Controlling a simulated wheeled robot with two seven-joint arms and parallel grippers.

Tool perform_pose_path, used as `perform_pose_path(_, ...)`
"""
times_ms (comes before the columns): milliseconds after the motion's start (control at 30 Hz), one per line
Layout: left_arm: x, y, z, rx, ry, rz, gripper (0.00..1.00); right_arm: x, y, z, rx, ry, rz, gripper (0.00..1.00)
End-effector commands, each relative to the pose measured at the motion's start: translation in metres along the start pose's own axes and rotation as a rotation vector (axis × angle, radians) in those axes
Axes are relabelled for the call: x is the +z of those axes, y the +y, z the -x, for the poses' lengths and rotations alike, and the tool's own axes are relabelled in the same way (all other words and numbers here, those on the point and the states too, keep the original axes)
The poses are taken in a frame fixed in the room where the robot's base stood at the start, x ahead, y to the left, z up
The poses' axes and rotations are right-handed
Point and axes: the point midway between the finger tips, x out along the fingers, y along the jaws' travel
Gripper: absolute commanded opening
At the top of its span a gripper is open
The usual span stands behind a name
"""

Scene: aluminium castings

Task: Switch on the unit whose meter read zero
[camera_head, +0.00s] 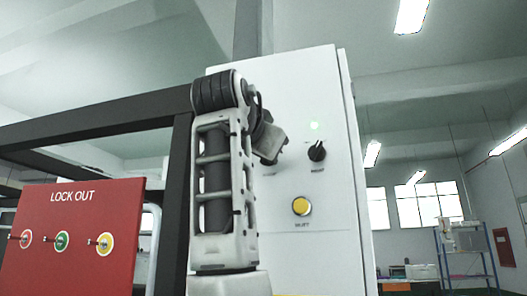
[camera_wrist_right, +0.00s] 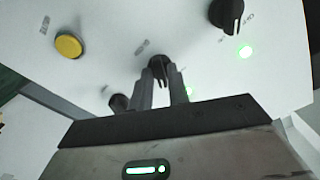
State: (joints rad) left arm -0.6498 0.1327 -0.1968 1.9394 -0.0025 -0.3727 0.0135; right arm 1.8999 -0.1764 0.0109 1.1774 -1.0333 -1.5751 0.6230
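A white cabinet panel (camera_head: 300,255) carries a black rotary knob (camera_head: 317,151) under a lit green lamp (camera_head: 314,126). My right arm stands in front of the panel and hides its left part; its gripper (camera_head: 272,157) is at the panel left of that knob. In the right wrist view, my right gripper (camera_wrist_right: 161,78) has its two fingers a little apart, with a middle knob (camera_wrist_right: 158,65) between the tips; contact is unclear. Beside it are the lamp-lit outer knob (camera_wrist_right: 226,14) and a third knob (camera_wrist_right: 118,102). No meter is visible. My left gripper is out of view.
A yellow button (camera_head: 301,206) is on the panel below the knobs. A red lock-out board (camera_head: 70,230) stands at the left, by a dark frame (camera_head: 95,126). A blue shelf rack (camera_head: 464,262) is far right. A second green lamp (camera_wrist_right: 190,92) glows near the fingers.

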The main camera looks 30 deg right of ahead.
Motion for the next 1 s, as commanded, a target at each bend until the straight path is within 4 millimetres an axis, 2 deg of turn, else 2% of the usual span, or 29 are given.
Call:
perform_pose_path(333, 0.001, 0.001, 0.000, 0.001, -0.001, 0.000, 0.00, 0.000, 0.000, 0.001, -0.001, 0.000, 0.001, 0.32)
perform_pose_path(467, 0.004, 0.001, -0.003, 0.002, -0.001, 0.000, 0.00, 0.001, 0.000, 0.011, -0.003, 0.002, 0.000, 0.32)
perform_pose_path(567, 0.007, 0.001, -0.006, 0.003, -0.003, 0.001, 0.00, 0.002, 0.000, 0.029, -0.006, 0.001, -0.001, 0.32)
perform_pose_path(800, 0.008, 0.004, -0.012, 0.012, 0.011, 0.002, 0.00, 0.002, 0.001, 0.087, -0.006, 0.003, -0.001, 0.32)
perform_pose_path(1000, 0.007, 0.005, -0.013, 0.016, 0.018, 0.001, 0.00, 0.001, 0.000, 0.130, -0.004, 0.001, 0.001, 0.32)
